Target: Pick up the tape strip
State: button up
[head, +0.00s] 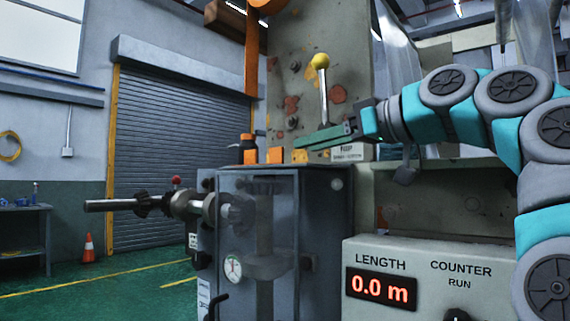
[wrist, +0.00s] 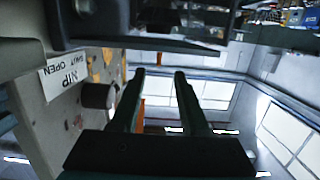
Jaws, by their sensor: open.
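Small orange pieces stand on top of the dark grey cabinet (head: 325,185) in the head view. One is a flat orange tab (head: 275,155), and a yellow-orange one (head: 299,156) is to its right. I cannot tell for sure which of them is the tape strip. My gripper (head: 303,142) reaches in from the right, just above and beside these pieces, its fingers pointing left. In the wrist view my gripper (wrist: 160,72) has its two fingers apart with nothing held between them.
A lever with a yellow knob (head: 321,61) rises behind my gripper. A small sign (head: 352,152) is below my wrist; a NIP label (wrist: 63,76) shows in the wrist view. An orange band (head: 252,55) hangs above. A shaft (head: 125,205) juts left.

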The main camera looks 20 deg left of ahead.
aim_at(283, 153)
jog(key=shift+w+a, duration=0.25)
jog(key=shift+a, duration=0.1)
jog(key=shift+p+x, duration=0.3)
jog(key=shift+x, duration=3.2)
jog(key=shift+f, duration=0.15)
grip_shut()
